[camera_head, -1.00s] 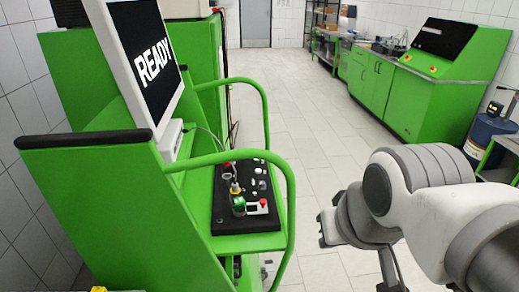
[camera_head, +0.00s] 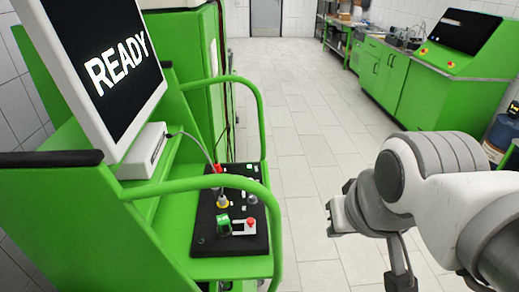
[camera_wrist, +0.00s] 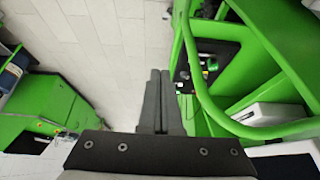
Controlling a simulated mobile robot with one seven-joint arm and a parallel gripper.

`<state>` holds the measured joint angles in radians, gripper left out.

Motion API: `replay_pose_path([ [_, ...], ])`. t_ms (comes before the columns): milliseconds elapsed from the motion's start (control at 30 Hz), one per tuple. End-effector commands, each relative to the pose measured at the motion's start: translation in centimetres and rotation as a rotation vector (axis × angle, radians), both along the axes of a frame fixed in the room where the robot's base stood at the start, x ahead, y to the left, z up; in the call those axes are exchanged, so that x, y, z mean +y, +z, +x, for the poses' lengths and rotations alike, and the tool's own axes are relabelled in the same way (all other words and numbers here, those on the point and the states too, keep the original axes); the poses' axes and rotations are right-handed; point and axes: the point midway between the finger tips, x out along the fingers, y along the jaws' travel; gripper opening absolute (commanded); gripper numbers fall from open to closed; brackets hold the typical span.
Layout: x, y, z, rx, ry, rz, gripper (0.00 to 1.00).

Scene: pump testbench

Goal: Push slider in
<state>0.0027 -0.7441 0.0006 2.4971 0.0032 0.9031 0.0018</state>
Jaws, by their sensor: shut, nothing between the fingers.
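The black control panel (camera_head: 208,238) sits on the green testbench, left of my arm in the head view. It carries a green block (camera_head: 223,226), a white piece with a red button (camera_head: 250,224), a yellow-ringed part (camera_head: 222,203) and small white pieces. I cannot tell which part is the slider. In the wrist view, the panel (camera_wrist: 225,49) is right of my fingers, partly behind the green rail. My gripper (camera_wrist: 160,73) is shut and empty, pointing toward the floor, apart from the panel.
A curved green rail (camera_head: 262,196) crosses beside the panel, between it and my arm. A screen reading READY (camera_head: 110,60) stands at the left. Another green bench (camera_head: 425,95) is at the back right. The tiled floor (camera_head: 310,150) between the benches is clear.

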Motion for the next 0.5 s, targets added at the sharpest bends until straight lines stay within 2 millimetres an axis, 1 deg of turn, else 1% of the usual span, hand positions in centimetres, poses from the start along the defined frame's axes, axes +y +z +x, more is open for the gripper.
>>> replay_pose_path([
  [33,-0.1,-1.7,0.5,0.049,-0.028,0.019,0.0],
  [267,-0.4,-5.6,1.9,0.216,-0.136,0.097,0.0],
  [500,-0.7,-10.3,3.4,0.398,-0.258,0.192,0.0],
])
